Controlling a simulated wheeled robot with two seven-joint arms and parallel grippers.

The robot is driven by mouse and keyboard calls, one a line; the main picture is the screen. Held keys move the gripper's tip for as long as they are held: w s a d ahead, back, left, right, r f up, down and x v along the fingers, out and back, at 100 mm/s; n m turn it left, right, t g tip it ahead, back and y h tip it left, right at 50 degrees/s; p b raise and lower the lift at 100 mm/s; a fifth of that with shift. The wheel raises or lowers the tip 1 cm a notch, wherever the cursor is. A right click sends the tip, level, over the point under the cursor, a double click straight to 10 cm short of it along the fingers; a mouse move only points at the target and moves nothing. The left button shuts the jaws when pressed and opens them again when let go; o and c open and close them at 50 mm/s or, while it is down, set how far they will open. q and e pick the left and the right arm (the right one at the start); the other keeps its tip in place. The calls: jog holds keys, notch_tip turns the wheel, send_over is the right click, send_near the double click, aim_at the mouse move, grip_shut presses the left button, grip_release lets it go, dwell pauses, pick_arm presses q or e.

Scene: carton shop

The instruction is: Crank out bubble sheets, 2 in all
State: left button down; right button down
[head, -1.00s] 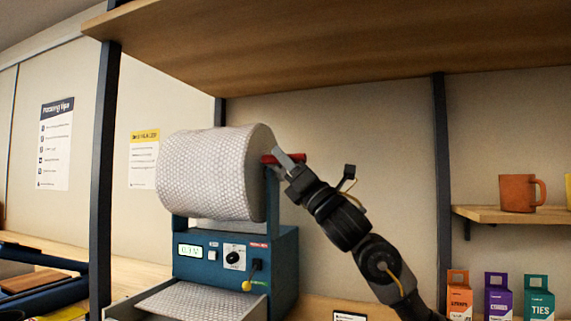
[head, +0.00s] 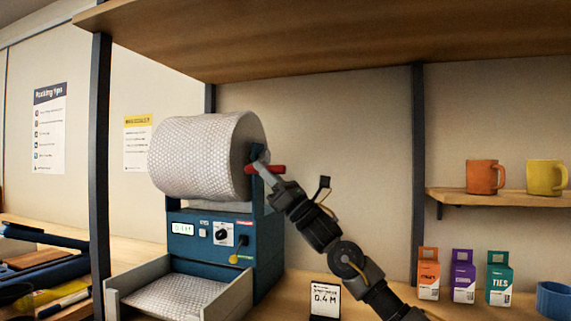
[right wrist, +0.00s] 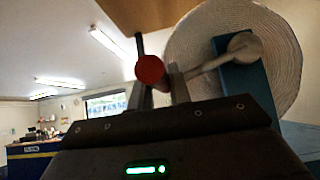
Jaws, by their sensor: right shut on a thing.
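A large white bubble-wrap roll (head: 205,155) sits on a blue dispenser machine (head: 268,245) in the head view. Its crank has a red handle (head: 272,169) at the right of the roll. My right gripper (head: 262,168) is shut on the crank handle; the red end of the handle (right wrist: 150,69) and the crank arm (right wrist: 205,66) also show in the right wrist view. A bubble sheet (head: 178,298) lies in the grey tray (head: 228,300) below the roll. The small display (head: 183,228) is lit, its digits hard to read. My left gripper is out of view.
A card reading 0.4 M (head: 325,299) stands right of the machine. Orange, purple and teal boxes (head: 463,276) stand on the bench at right. A wall shelf (head: 450,201) holds two mugs. A wooden shelf (head: 330,40) hangs overhead, with dark posts (head: 101,180) beside the machine.

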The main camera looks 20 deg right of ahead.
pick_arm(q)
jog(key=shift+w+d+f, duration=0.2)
pick_arm(e)
jog(key=shift+w+f, duration=0.1)
jog(key=shift+f, duration=0.25)
